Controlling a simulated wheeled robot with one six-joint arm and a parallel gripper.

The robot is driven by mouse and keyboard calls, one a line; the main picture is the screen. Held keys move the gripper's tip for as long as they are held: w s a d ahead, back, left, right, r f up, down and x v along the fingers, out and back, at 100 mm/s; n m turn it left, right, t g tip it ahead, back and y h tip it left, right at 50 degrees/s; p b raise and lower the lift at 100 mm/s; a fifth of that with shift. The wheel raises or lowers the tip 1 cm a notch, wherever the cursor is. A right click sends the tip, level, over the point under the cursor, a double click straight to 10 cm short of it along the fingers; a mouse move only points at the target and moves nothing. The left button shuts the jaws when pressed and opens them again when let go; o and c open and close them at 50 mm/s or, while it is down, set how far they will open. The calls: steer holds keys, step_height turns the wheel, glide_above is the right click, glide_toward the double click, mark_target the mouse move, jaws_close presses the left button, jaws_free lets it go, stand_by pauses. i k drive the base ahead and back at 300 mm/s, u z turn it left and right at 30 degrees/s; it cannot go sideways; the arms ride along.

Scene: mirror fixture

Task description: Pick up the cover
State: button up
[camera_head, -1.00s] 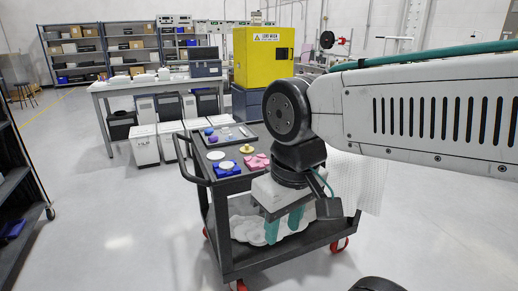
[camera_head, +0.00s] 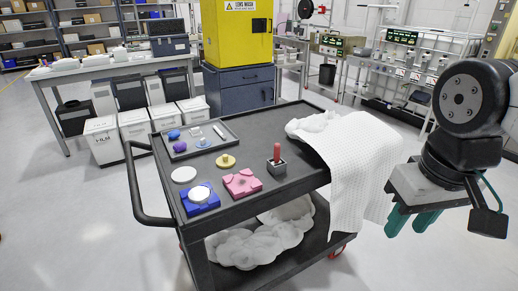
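Which thing is the cover I cannot tell for certain. On the cart top sit a blue fixture (camera_head: 201,203) with a white round disc (camera_head: 199,194) on it, a pink notched block (camera_head: 242,184), a yellow disc with a knob (camera_head: 225,161) and a loose white disc (camera_head: 184,174). A white waffle cloth (camera_head: 362,165) hangs over the cart's right edge, partly bunched on top. My gripper (camera_head: 412,222) is at the right, apart from these things.
The black cart (camera_head: 262,209) has a handle at the left. A tray (camera_head: 196,137) holds blue and purple pieces and small items. A red-handled tool (camera_head: 276,160) stands in a small block. White crumpled material (camera_head: 262,239) lies on the lower shelf. The floor at left is clear.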

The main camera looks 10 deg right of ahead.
mark_target(226, 161)
steer(key=u, duration=0.05)
steer(key=i, duration=1.25)
steer(key=u, duration=0.7)
